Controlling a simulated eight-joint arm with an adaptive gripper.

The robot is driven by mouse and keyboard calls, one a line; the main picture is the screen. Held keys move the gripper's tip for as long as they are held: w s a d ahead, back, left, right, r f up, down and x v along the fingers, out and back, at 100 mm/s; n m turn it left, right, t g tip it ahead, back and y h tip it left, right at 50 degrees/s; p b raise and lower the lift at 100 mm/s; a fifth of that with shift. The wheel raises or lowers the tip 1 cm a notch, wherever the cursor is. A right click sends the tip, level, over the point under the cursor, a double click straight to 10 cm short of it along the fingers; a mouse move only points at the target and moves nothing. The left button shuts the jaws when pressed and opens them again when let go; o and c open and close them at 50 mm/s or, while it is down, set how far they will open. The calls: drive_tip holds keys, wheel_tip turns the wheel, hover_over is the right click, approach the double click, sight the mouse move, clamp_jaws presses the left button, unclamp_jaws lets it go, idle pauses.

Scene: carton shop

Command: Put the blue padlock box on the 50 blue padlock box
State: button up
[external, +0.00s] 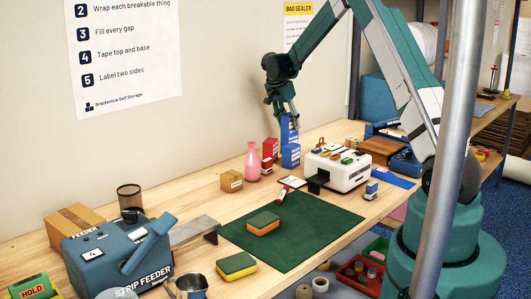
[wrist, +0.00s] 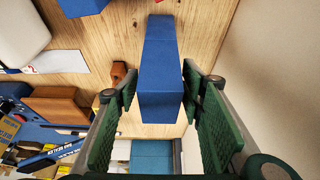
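A blue box (external: 287,133), which I take to be the blue padlock box, stands upright between the fingers of my gripper (external: 287,117). It stands above another blue box with a white label (external: 291,158) near the wall. The two look in line and touching, but I cannot be sure of the contact. The printing on the boxes is too small to read.
Red boxes (external: 268,149) and a pink bottle (external: 252,162) stand just left of the blue boxes. A white machine (external: 343,176) with small blocks on top is to the right. The green mat (external: 305,222) in front has clear room.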

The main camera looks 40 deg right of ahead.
drive_tip(key=shift+r, duration=0.25)
drive_tip(key=v, duration=1.2)
idle(0.6)
drive_tip(key=shift+a, duration=0.15)
drive_tip(key=s+a+r+n+t+y, duration=0.15)
drive_tip(key=s+a+r+n, duration=0.25)
drive_tip(key=s+a+r, duration=0.55)
drive_tip(key=s+a+r+n+t, duration=0.2)
drive_tip(key=s+a+r+n, duration=0.4)
drive_tip(key=s+a, duration=0.55)
drive_tip(key=s+a+f+n+t+y, duration=0.1)
drive_tip(key=s+a+n, duration=0.3)
drive_tip(key=s+a, duration=0.5)
drive_tip(key=s+a+f+n+t+y, duration=0.2)
drive_tip(key=s+a, duration=0.7)
drive_tip(key=s, duration=0.8)
drive_tip(key=shift+a+f+n+t, duration=0.15)
drive_tip(key=shift+f+n+t, duration=0.25)
drive_tip(key=shift+n, duration=0.6)
